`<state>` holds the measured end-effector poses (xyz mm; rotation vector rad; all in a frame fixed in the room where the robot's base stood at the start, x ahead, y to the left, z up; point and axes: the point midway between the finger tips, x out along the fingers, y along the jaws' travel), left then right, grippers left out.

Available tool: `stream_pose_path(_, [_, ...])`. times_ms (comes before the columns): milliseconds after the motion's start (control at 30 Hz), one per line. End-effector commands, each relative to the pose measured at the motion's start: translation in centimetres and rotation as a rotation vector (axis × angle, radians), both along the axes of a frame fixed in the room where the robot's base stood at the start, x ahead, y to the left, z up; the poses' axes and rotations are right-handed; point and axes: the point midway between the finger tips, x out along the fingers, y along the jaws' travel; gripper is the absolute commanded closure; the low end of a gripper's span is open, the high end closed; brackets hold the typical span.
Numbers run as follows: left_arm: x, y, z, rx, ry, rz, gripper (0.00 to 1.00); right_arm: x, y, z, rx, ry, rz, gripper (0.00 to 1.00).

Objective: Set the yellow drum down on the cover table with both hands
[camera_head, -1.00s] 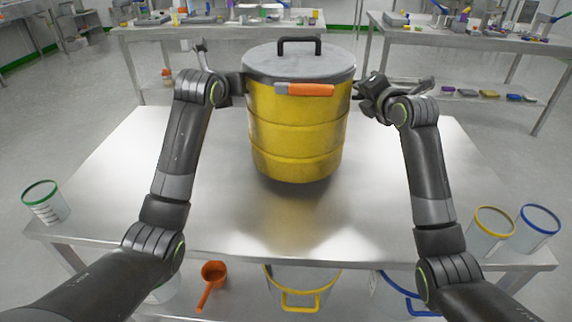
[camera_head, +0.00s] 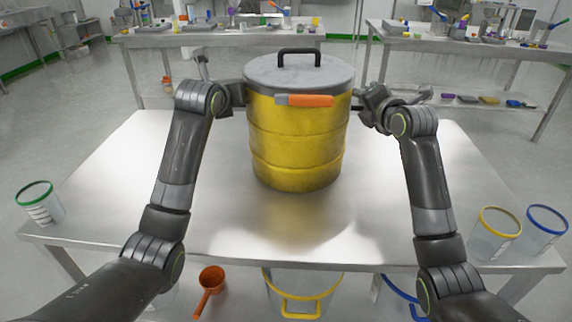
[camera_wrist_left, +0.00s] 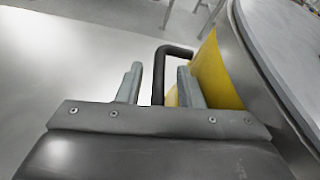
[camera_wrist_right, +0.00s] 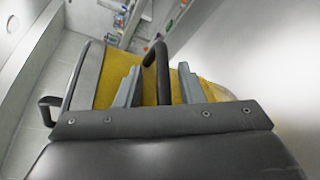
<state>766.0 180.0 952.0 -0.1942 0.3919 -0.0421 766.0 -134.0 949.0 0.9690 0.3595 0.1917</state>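The yellow drum (camera_head: 297,140) is upright over the middle of the cover table (camera_head: 215,215), with its base apparently on the tabletop. It has a grey lid (camera_head: 270,70) with a black top handle and an orange latch. My left gripper (camera_head: 237,92) is at the drum's left side. In the left wrist view, its fingers stand apart around a black side handle (camera_wrist_left: 160,75), with gaps on both sides. My right gripper (camera_head: 362,98) is at the right side. In the right wrist view, its fingers also stand apart around a side handle (camera_wrist_right: 160,75).
Yellow-rimmed (camera_head: 494,236) and blue-rimmed (camera_head: 541,230) containers are at the right. An orange scoop (camera_head: 209,290) and a yellow-rimmed bucket (camera_head: 302,292) are below the front edge. Bare tabletop surrounds the drum.

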Motion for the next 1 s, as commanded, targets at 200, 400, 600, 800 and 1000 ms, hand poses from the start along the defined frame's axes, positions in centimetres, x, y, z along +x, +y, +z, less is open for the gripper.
stream_pose_path(200, [-0.3, 0.1, 0.1, 0.0, -0.001, 0.001, 0.67, 0.0, 0.0, 0.0, 0.0, 0.0, -0.001, 0.65])
stream_pose_path(400, [-2.4, 0.2, 1.0, 0.001, -0.004, 0.0, 0.67, 0.0, -0.1, 0.0, 0.0, 0.0, -0.001, 0.65])
stream_pose_path(600, [-5.5, 0.5, 2.2, 0.001, -0.003, 0.0, 0.67, 0.0, -0.1, 0.0, 0.0, 0.0, -0.001, 0.65])
stream_pose_path(800, [-8.5, 0.8, 3.5, 0.0, -0.003, 0.001, 0.67, 0.0, -0.1, 0.0, 0.0, 0.0, -0.001, 0.65])
stream_pose_path(1000, [-10.5, 0.9, 4.2, 0.001, -0.001, 0.0, 0.67, 0.0, -0.1, 0.0, 0.0, 0.0, -0.001, 0.65])
